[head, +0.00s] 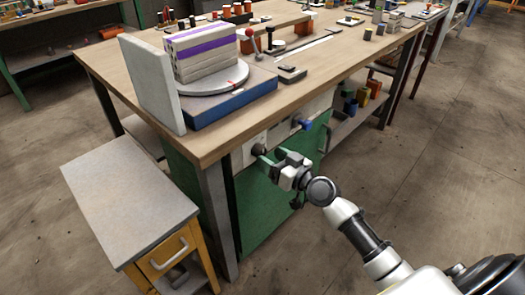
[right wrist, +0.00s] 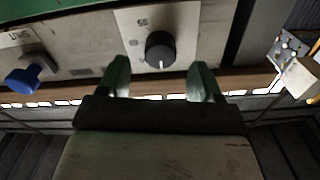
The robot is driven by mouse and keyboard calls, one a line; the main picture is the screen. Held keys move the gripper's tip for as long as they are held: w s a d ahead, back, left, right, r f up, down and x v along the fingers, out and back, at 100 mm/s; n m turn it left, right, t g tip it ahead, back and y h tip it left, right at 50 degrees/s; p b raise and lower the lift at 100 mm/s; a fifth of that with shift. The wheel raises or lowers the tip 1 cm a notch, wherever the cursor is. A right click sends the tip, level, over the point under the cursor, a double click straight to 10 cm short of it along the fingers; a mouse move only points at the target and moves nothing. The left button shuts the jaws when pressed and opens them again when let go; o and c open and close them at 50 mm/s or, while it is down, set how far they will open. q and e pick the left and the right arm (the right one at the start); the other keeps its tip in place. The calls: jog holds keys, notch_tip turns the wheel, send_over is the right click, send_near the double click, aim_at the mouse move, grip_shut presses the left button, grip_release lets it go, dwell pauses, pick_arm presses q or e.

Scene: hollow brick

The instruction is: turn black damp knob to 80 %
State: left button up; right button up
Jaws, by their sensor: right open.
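The black damp knob (head: 258,149) sits on a pale plate on the front panel under the workbench top. In the right wrist view the black knob (right wrist: 160,50) is round, with a white pointer line toward the bottom of the picture. Small marks on the plate around it are too small to read surely. My right gripper (head: 276,163) is just in front of the panel, close to the knob. In the right wrist view my right gripper (right wrist: 160,80) has its green fingers spread, one to each side of the knob, apart from it. My left gripper is out of view.
A blue knob (head: 302,123) is on the same panel to the right; it also shows in the right wrist view (right wrist: 28,78). The bench top (head: 290,74) overhangs the panel. A yellow drawer cabinet (head: 170,252) stands at the left. Floor at the right is clear.

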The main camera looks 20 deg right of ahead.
aim_at(263, 154)
jog(key=shift+x, duration=1.9)
jog(key=shift+s, duration=0.1)
jog(key=c, duration=0.9)
